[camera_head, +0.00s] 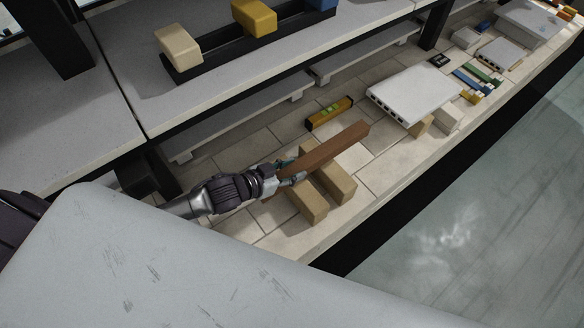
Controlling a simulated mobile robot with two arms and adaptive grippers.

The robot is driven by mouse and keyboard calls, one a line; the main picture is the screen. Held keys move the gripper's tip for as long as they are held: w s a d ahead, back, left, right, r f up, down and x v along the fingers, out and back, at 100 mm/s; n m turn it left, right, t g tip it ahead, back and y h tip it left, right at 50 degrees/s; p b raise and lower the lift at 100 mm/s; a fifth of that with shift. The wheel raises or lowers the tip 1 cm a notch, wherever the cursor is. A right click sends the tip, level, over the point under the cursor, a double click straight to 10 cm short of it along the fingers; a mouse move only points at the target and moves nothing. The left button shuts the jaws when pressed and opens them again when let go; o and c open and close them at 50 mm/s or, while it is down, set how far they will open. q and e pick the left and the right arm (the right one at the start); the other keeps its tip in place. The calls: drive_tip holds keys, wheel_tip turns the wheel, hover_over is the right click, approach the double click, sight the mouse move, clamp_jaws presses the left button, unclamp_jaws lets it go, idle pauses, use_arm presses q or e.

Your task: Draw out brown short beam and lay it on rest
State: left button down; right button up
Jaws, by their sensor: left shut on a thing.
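The brown short beam (328,148) is a long reddish-brown bar in the head view. My left gripper (291,172) is shut on its near left end. The beam slants up to the right from the fingers. It passes over the far ends of two tan blocks, the left one (307,203) and the right one (337,182), which lie side by side like a rest. I cannot tell whether the beam touches them. The fingers partly hide the beam's near end. My right gripper is not in view.
An orange level (330,113) lies just behind the beam. A white slab (413,93) stands to the right, with small tan blocks by it. Coloured strips (476,80) lie farther right. A grey shelf (200,105) edges the tiled deck (372,172) behind my left arm.

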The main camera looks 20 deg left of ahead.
use_arm(q)
drive_tip(key=shift+r, duration=0.25)
drive_tip(key=shift+f+b, duration=0.4)
drive_tip(key=shift+f, duration=0.25)
drive_tip(key=shift+f+b, duration=1.15)
drive_tip(key=shift+f, duration=0.7)
drive_tip(key=shift+p, duration=0.5)
